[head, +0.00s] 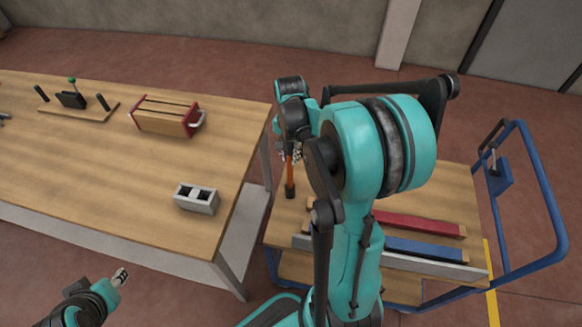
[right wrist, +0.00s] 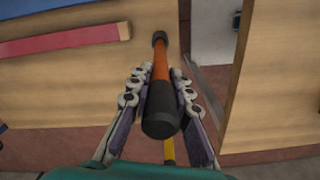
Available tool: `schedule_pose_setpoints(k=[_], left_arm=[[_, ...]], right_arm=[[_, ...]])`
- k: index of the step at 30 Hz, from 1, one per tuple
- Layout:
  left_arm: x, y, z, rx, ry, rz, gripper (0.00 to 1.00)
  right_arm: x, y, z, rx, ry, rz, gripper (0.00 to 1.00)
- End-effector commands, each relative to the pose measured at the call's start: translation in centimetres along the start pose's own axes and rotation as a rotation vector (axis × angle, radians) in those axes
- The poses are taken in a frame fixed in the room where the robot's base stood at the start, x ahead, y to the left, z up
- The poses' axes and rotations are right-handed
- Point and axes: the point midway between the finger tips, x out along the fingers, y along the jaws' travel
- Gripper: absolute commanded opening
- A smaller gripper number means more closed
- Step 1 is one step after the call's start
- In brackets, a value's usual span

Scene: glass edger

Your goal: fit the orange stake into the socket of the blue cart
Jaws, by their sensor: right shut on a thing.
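The orange stake (head: 290,175) has black ends and hangs roughly upright over the left end of the blue cart's wooden deck (head: 450,190). My right gripper (head: 289,153) is shut on it near its upper end. In the right wrist view the stake (right wrist: 161,72) runs between the fingers (right wrist: 160,88), its black near end toward the camera. Its far tip is over the deck; I cannot tell whether it touches. I cannot make out the socket. My left gripper (head: 120,277) is at the lower left, away from the cart; its opening is unclear.
A red bar (head: 420,223) and a blue bar (head: 425,249) lie on the deck; my arm hides part of it. The blue handle (head: 550,190) rises at right. The workbench (head: 90,165) holds a grey block (head: 197,199) and a red-ended wooden box (head: 166,116), with a narrow gap beside the cart.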

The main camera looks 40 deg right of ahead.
Motion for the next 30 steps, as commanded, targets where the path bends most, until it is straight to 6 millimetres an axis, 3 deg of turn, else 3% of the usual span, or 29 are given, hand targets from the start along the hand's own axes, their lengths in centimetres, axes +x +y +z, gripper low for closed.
schedule_pose_setpoints(k=[8, 19, 20, 22, 30], left_arm=[[1.2, 0.0, 0.9, 0.000, 0.000, 0.000, 0.38], [1.4, 0.0, 1.0, 0.000, 0.000, 0.000, 0.38], [1.3, 0.0, 1.0, 0.000, 0.000, 0.000, 0.38], [1.3, 0.0, 0.9, 0.000, 0.000, 0.000, 0.38], [1.3, 0.0, 0.9, 0.000, 0.000, 0.000, 0.38]], right_arm=[[3.6, 0.0, 0.0, 0.000, 0.000, 0.000, 0.00], [4.0, 0.0, 0.0, 0.001, 0.000, 0.000, 0.00], [4.0, 0.0, 0.0, 0.001, 0.000, 0.000, 0.24], [3.9, 0.0, 0.0, 0.001, 0.000, 0.000, 0.40], [3.9, 0.0, 0.0, 0.001, 0.000, 0.000, 0.40]])
